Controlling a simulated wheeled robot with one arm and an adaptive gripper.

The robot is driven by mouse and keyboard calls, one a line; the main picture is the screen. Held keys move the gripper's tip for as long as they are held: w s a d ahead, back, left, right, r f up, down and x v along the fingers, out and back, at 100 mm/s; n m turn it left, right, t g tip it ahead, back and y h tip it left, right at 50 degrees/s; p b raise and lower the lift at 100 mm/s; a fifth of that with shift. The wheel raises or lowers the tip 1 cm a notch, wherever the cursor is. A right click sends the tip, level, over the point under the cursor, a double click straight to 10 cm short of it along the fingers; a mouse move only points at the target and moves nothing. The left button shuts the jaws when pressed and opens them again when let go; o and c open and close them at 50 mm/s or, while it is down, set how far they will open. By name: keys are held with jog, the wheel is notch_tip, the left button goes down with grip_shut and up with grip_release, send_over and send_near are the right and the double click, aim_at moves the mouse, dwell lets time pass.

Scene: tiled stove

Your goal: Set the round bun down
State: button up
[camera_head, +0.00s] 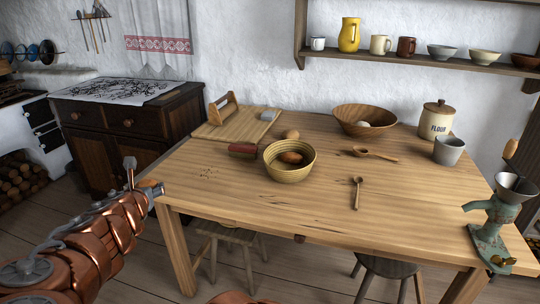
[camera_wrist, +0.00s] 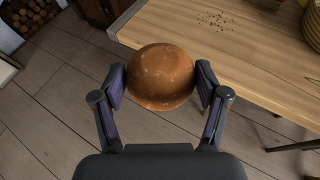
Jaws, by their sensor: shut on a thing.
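The round bun (camera_wrist: 160,77) is brown with a pale dusting. In the wrist view it sits between the two fingers of my gripper (camera_wrist: 160,82), which press on its left and right sides. Floorboards show to its left and below, and the table's edge lies behind it and to the right. In the head view my gripper (camera_head: 153,189) is at the left front corner of the wooden table (camera_head: 230,205). Only a little of the bun shows there, mostly hidden by the gripper.
A wooden bowl (camera_head: 345,117), flour jar (camera_head: 435,122) and spoons (camera_head: 357,195) are farther right. The left front tabletop is clear except for crumbs.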

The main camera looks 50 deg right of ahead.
jog(key=s+d+m+g+h+b, duration=0.1)
jog(key=s+d+m+g+h, duration=0.35)
jog(key=s+d, duration=0.75)
jog(key=s+d+m+g+h+b, duration=0.1)
jog(key=s+d+m+g, duration=0.6)
jog(key=d, duration=0.9)
jog(key=shift+n+t+y, duration=0.25)
jog(key=shift+n+y, duration=0.1)
jog(key=shift+n, duration=0.1)
jog(key=shift+w+d+r+b+x, duration=0.15)
jog(key=shift+w+x, duration=0.45)
jog(key=shift+x, duration=2)
jog(key=shift+w+r+b+x, duration=0.25)
jog(key=shift+w+x, duration=0.35)
jog(key=shift+x, duration=2)
jog(key=shift+w+d+r+b+x, duration=0.1)
jog(key=shift+w+b+x, duration=0.35)
jog(key=shift+x, duration=2.15)
jog(key=shift+w+a+f, duration=0.1)
jog(key=shift+f, duration=0.6)
